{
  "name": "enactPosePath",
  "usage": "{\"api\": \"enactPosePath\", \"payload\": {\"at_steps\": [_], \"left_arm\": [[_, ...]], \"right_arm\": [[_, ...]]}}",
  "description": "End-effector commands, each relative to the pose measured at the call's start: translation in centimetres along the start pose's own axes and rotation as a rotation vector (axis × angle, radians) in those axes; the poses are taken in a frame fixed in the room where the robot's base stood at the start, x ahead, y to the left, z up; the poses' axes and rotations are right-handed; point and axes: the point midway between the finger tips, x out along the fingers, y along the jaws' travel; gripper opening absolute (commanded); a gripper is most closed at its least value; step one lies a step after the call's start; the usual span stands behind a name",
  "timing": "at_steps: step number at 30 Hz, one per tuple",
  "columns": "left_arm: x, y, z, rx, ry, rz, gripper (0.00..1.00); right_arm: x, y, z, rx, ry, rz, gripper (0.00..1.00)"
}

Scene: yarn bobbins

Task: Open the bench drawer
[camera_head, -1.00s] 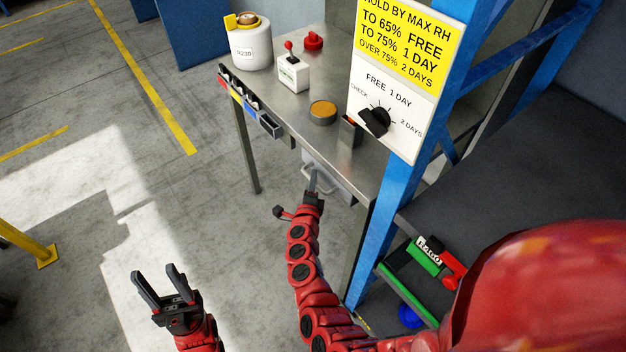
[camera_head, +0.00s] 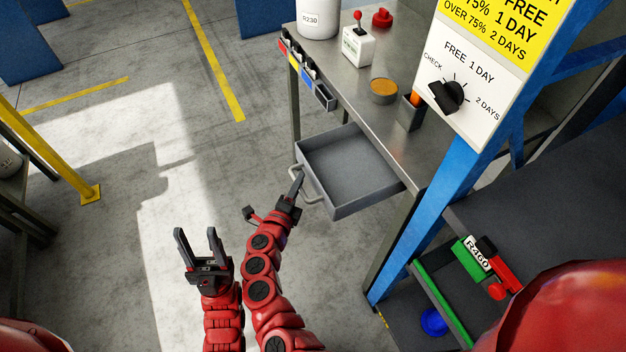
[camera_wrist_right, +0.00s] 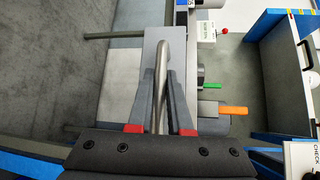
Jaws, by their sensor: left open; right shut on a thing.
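The bench drawer (camera_head: 346,172) is a grey tray, pulled well out from under the metal bench (camera_head: 425,150). Its inside looks empty. My right gripper (camera_head: 298,186) is shut on the drawer's bar handle (camera_head: 308,188) at its front. In the right wrist view the handle (camera_wrist_right: 161,75) runs between the two fingers of the right gripper (camera_wrist_right: 160,100). My left gripper (camera_head: 199,240) is open and empty, over the floor to the left of the right arm.
On the bench stand a white canister (camera_head: 319,18), a small box with a red-knobbed lever (camera_head: 358,45), a red knob (camera_head: 382,17) and an orange-topped tin (camera_head: 383,91). A blue post (camera_head: 440,200) with a dial sign (camera_head: 470,85) stands right.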

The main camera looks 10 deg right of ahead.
Motion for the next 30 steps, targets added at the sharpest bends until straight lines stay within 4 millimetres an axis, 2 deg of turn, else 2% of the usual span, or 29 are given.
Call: {"api": "enactPosePath", "payload": {"at_steps": [13,14,18,26,30], "left_arm": [[-0.2,0.0,0.0,0.000,0.000,0.000,0.50],[-0.2,0.0,0.0,0.000,0.000,0.000,0.50],[-0.2,0.0,0.0,0.000,0.000,0.000,0.50],[-0.1,0.0,0.0,0.000,0.000,0.000,0.50],[0.5,0.0,-0.1,0.000,0.000,0.000,0.50]], "right_arm": [[-0.3,0.1,0.2,0.001,0.004,-0.001,0.00],[-0.3,0.1,0.2,0.001,0.004,-0.001,0.23],[-0.3,0.1,0.3,0.001,0.003,-0.001,0.47],[-0.3,0.0,0.3,0.001,0.003,-0.001,0.47],[-0.5,-0.9,0.4,0.001,0.003,0.000,0.47]]}}
